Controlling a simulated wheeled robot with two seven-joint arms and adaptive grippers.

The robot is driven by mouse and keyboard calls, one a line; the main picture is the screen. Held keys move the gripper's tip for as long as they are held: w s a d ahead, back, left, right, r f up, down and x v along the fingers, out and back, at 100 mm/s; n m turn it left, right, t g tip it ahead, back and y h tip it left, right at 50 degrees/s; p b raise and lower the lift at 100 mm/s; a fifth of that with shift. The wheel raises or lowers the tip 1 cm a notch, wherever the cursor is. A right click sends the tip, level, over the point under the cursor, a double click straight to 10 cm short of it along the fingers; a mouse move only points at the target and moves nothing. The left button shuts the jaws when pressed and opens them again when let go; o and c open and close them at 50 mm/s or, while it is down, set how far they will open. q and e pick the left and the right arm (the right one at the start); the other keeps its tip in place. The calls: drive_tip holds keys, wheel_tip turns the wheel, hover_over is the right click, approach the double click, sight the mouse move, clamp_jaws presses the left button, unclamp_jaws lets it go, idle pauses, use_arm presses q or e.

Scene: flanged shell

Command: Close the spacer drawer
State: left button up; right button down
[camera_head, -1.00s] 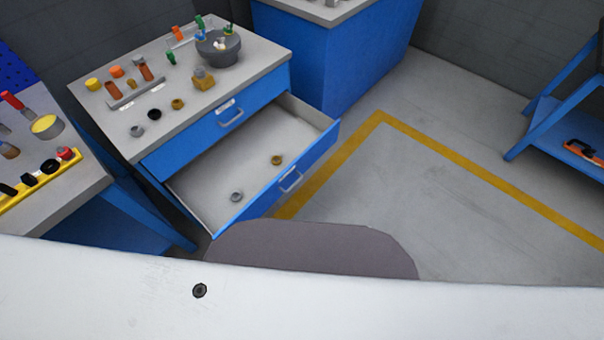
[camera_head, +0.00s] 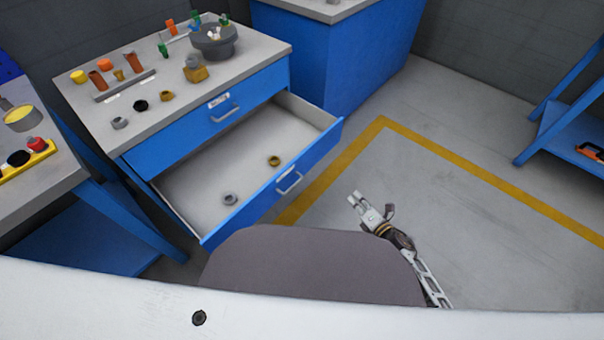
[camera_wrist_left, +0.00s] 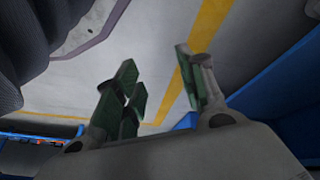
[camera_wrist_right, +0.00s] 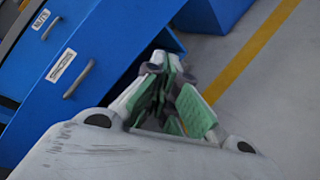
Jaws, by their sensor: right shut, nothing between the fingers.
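The blue cabinet's lower drawer (camera_head: 273,190) stands pulled well out in the head view. Its front has a metal handle (camera_head: 289,182). A grey ring (camera_head: 230,199) and a brass ring (camera_head: 274,160) lie on its pale floor. My right gripper (camera_head: 355,197) is shut and empty, to the right of the drawer front and apart from it. In the right wrist view, its fingers (camera_wrist_right: 172,88) are close together near a blue front with a handle (camera_wrist_right: 78,80) and labels. My left gripper (camera_wrist_left: 157,80) has its green-padded fingers apart and empty; the head view does not show it.
The upper drawer (camera_head: 212,120) is shut. Fittings and a grey bowl (camera_head: 214,42) stand on the cabinet top. A workbench (camera_head: 40,190) is at left, another blue cabinet (camera_head: 325,60) behind. Yellow-lined floor (camera_head: 460,210) is open at right.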

use_arm(q)
wheel_tip(320, 180, up, 7)
drive_tip(key=w+d+t+h+b, duration=0.1)
drive_tip(key=w+d+b, duration=0.1)
drive_tip(key=b, duration=0.8)
drive_tip(key=shift+w+d, duration=0.3)
drive_tip(key=shift+d, duration=0.05)
use_arm(e)
drive_tip(key=s+a+r+n+g+y, duration=0.1)
drive_tip(key=a+r+n+y, duration=0.5)
drive_tip(key=n, duration=0.9)
drive_tip(key=shift+s+a+r+n+g, duration=0.4)
drive_tip(key=shift+a+r+g, duration=0.45)
drive_tip(key=shift+a, duration=0.6)
drive_tip(key=shift+w+a, duration=0.1)
drive_tip(key=b, duration=0.2)
approach(296, 164)
drive_tip(key=x, duration=0.5)
drive_tip(key=shift+f, duration=0.1)
use_arm(q)
drive_tip(key=shift+t+h, duration=0.3)
drive_tip(key=shift+t, duration=0.2)
drive_tip(key=shift+s+d+f, duration=0.1)
drive_tip(key=shift+d+f, duration=0.1)
drive_tip(key=shift+f, duration=0.9)
drive_tip(key=shift+s+d+f, duration=0.1)
drive_tip(key=shift+d+f, duration=0.05)
drive_tip(key=shift+f, duration=0.95)
use_arm(e)
drive_tip(key=shift+x, duration=1.05)
